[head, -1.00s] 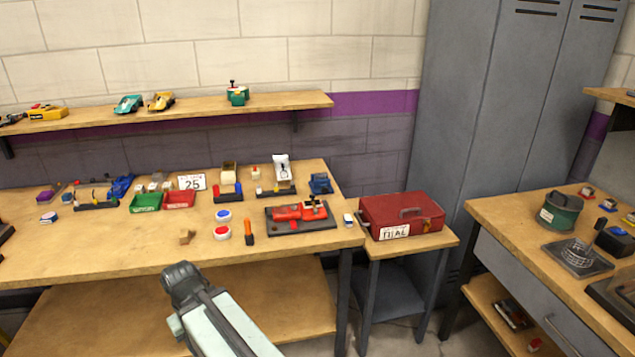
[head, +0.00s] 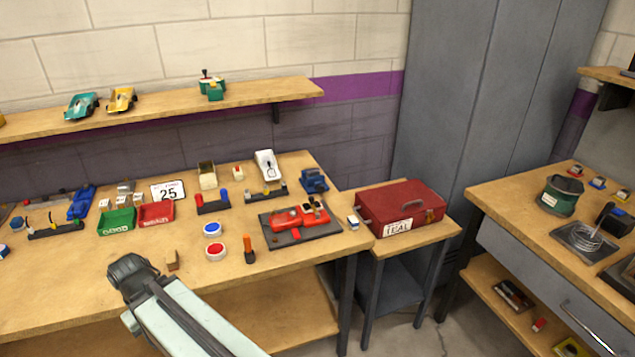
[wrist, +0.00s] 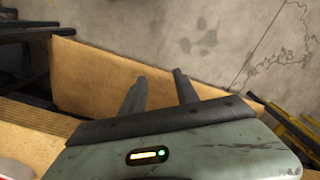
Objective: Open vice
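A small blue vice-like block (head: 314,181) stands at the back right of the bench in the head view, behind a red car on a dark plate. Its jaws are too small to make out. My arm shows at the lower left of the head view, over the bench's front edge, well apart from the blue block. My gripper (wrist: 158,84) shows in the wrist view with its two dark fingers apart and nothing between them. The wrist view shows wood and concrete floor beyond the fingers, and no vice.
The red car (head: 298,216) on its plate, an orange-handled screwdriver (head: 249,248) and red and blue round tins lie nearer the front. A red toolbox (head: 400,206) stands on a side stand to the right. Floor shows between this stand and the right bench (head: 470,206).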

